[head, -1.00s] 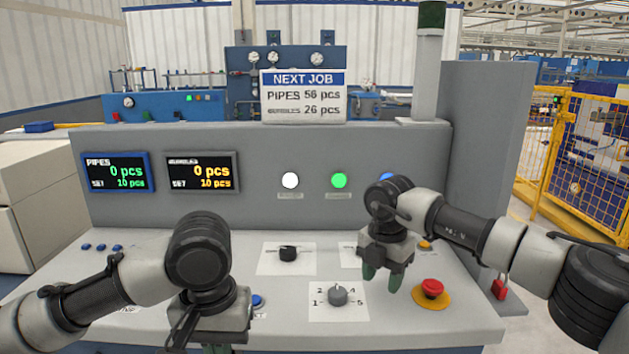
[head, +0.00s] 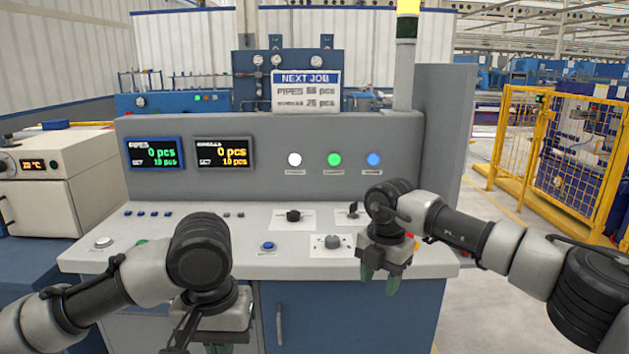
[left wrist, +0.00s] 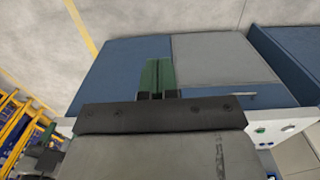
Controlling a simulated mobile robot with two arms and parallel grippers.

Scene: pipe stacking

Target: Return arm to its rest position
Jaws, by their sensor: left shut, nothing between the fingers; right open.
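My right gripper (head: 380,284) hangs fingers-down at the right front of the control console (head: 290,265), its green fingers apart and empty. It hides part of the console's right end. My left gripper (head: 205,348) is low at the front left, pointing down, its fingers mostly cut off by the bottom edge of the head view. In the left wrist view its green fingers (left wrist: 157,76) are together with nothing between them, above the blue and grey console front. Both arms are bent in front of the console.
The console carries two displays, white, green and blue lights, black and grey knobs (head: 332,242) and a blue button (head: 268,246). A beige oven-like box (head: 70,185) stands at the left. Yellow fencing (head: 560,150) is at the right. Floor is clear to the console's right.

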